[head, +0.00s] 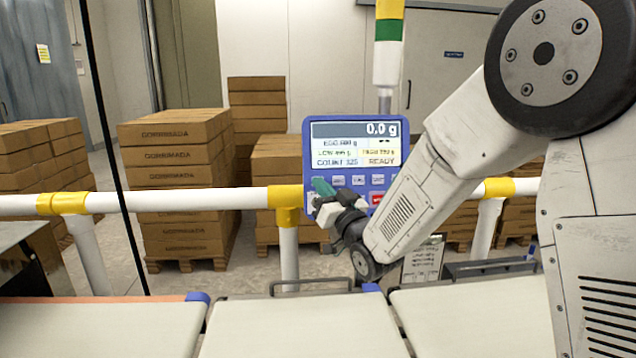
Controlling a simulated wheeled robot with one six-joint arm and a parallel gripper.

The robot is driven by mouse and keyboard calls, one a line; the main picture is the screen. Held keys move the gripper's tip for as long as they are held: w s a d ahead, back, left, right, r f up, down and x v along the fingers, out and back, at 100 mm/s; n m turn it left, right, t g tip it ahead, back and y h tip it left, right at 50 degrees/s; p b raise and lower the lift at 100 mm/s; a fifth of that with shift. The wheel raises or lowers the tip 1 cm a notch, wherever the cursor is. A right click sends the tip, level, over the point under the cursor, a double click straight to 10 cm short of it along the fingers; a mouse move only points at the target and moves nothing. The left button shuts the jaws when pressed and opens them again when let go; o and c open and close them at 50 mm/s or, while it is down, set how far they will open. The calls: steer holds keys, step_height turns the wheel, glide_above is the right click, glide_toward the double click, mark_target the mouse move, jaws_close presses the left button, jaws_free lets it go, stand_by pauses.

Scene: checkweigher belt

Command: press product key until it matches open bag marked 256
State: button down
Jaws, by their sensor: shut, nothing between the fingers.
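The blue checkweigher panel (395,128) stands behind the belts, with a lit display (355,143). The top line reads 0.0 g. No bag marked 256 is in view.
Belt sections (300,328) run along the front, empty where visible. A white and yellow guard rail (200,201) crosses behind them, near the panel. Stacked cartons (175,155) stand beyond it. A red key (377,199) sits low on the panel, near my arm.

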steer(key=shift+w, duration=0.35)
stand_by(0.7)
steer(key=shift+s, duration=0.15)
steer(key=shift+s+r, duration=0.15)
steer(key=shift+s, duration=0.5)
steer(key=s, duration=0.2)
steer(key=s+r, duration=0.1)
steer(key=s, duration=0.1)
steer(key=shift+s+r, duration=0.2)
steer(key=shift+s, duration=0.2)
stand_by(1.5)
